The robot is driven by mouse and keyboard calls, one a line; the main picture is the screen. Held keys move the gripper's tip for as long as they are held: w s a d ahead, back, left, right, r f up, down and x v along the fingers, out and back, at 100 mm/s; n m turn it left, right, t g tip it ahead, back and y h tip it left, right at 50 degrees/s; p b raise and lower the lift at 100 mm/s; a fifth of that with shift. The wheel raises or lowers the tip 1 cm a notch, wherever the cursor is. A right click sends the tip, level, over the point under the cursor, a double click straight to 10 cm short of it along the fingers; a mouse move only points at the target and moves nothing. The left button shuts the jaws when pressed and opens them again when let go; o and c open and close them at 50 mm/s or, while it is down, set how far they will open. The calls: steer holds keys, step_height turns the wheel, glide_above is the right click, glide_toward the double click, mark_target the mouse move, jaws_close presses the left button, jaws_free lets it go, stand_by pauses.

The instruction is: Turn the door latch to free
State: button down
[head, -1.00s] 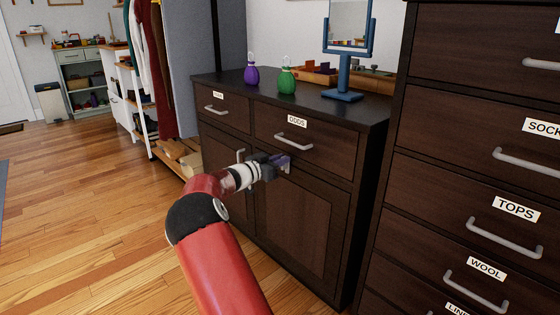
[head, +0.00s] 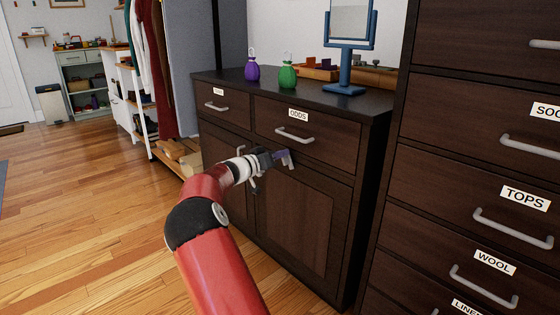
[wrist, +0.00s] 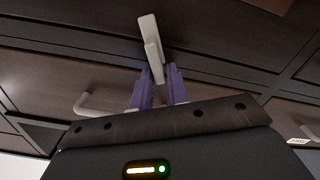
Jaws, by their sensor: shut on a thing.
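The door latch (head: 290,161) is a small light grey piece at the top of the dark brown cabinet's right door (head: 300,222), just below the drawer labelled ODDS. In the wrist view the latch (wrist: 149,40) shows as a pale bar reaching from beyond the fingertips to between them. My gripper (head: 280,156) is at the latch, with its purple fingers closed on it. In the wrist view my gripper (wrist: 157,72) has its fingers on either side of the latch's near end. The gripped part is partly hidden by the fingers.
A pale bar handle (wrist: 92,104) is close left of my fingers in the wrist view. The ODDS drawer handle (head: 294,136) is just above my gripper. A tall drawer chest (head: 470,185) stands at right. Open wooden floor (head: 95,220) lies at left.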

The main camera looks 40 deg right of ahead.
steer(key=shift+w+a+f+n+p, duration=0.1)
steer(key=shift+w+f+n+p, duration=0.15)
steer(key=shift+n, duration=1.9)
steer(key=shift+w+d+f+n+p, duration=0.1)
steer(key=shift+f+n+p, duration=0.15)
steer(key=shift+n, duration=1.85)
steer(key=shift+w+a+f+n+p, duration=0.1)
steer(key=shift+w+f+n+p, duration=0.15)
steer(key=shift+n, duration=1.9)
steer(key=shift+f, duration=0.1)
steer(key=c, duration=1.5)
jaws_free()
